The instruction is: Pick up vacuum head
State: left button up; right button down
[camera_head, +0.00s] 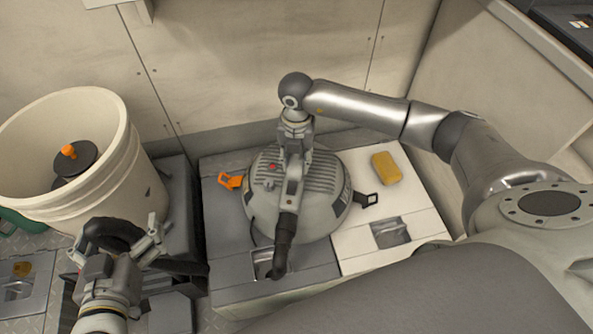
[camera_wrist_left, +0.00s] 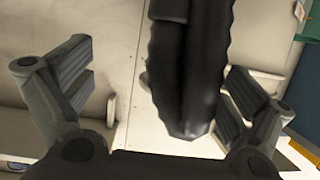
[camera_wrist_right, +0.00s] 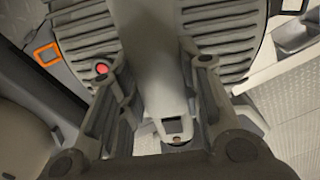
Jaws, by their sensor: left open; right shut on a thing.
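The vacuum head (camera_head: 325,200) is a grey ribbed dome with an orange latch (camera_head: 230,181) on its left, a black latch (camera_head: 366,199) on its right and a red button. It sits over the pale locker top; I cannot tell if it touches it. My right gripper (camera_head: 295,155) is shut on its top handle, which shows between the fingers in the right wrist view (camera_wrist_right: 152,60). My left gripper (camera_head: 122,250) is open, with the black ribbed hose (camera_wrist_left: 190,70) between its spread fingers, not clamped.
A cream bucket (camera_head: 125,165) with a dark disc and orange knob (camera_head: 68,152) inside stands at the left. A yellow sponge (camera_head: 386,168) lies on the locker top (camera_head: 420,222), right of the vacuum head. A pale wall (camera_head: 220,60) closes off the back.

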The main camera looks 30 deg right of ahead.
jog(key=shift+w+r, duration=0.1)
jog(key=shift+r, duration=0.15)
